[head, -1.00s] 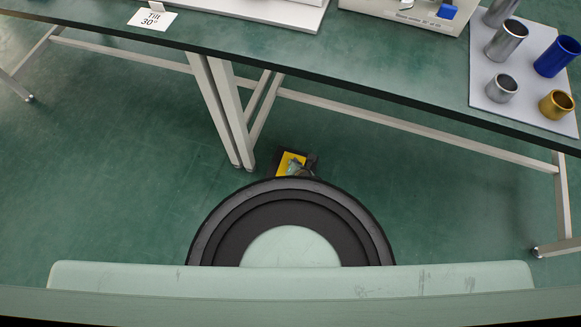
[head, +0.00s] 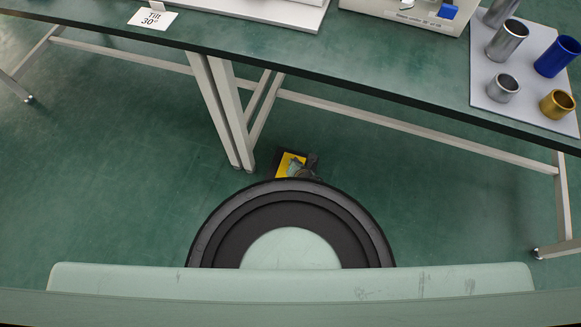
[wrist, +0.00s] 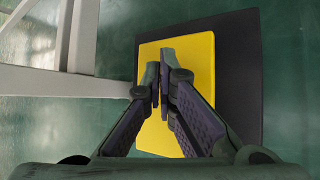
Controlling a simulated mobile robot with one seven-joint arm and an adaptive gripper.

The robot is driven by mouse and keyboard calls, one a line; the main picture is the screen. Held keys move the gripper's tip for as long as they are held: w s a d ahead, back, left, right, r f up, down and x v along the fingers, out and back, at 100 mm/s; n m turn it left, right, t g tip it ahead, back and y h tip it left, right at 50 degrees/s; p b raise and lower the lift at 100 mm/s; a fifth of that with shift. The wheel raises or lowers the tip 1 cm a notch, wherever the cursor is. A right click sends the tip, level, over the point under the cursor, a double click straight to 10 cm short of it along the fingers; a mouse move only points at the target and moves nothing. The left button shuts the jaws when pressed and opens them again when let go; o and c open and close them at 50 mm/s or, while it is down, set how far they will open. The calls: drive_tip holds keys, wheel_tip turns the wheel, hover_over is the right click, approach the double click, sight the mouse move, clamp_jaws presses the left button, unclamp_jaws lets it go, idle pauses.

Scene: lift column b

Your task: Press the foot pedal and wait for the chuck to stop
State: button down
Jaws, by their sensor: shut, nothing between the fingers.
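The foot pedal, a yellow plate on a black base, lies on the green floor by the table legs. In the head view, the pedal (head: 284,160) is partly hidden by my gripper (head: 297,170) and my round base. In the wrist view, the yellow pedal (wrist: 195,60) fills the middle, with its black base (wrist: 238,60) showing at the right. My gripper (wrist: 163,85) is shut and empty, its fingertips over the yellow plate. I cannot tell whether they touch it. I cannot make out the chuck in either view.
A long green-topped table (head: 330,60) with pale legs (head: 225,115) stands over the floor behind the pedal. On it are a white machine (head: 405,10) cut off by the top edge, a "Tilt 30°" card (head: 152,18) and a grey tray (head: 480,92) with several cylinders.

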drive_tip(key=shift+s+a+f, duration=0.15)
drive_tip(key=shift+s+f, duration=0.15)
drive_tip(key=shift+f, duration=0.2)
drive_tip(key=shift+s+a+f, duration=0.1)
drive_tip(key=shift+s+f, duration=0.15)
drive_tip(key=shift+f, duration=0.2)
drive_tip(key=shift+s+a+r+p, duration=0.1)
drive_tip(key=shift+s+p, duration=0.25)
drive_tip(key=shift+p, duration=0.4)
drive_tip(key=shift+r, duration=0.1)
wheel_tip(320, 180, up, 6)
drive_tip(key=p, duration=0.4)
drive_tip(key=shift+w, duration=0.15)
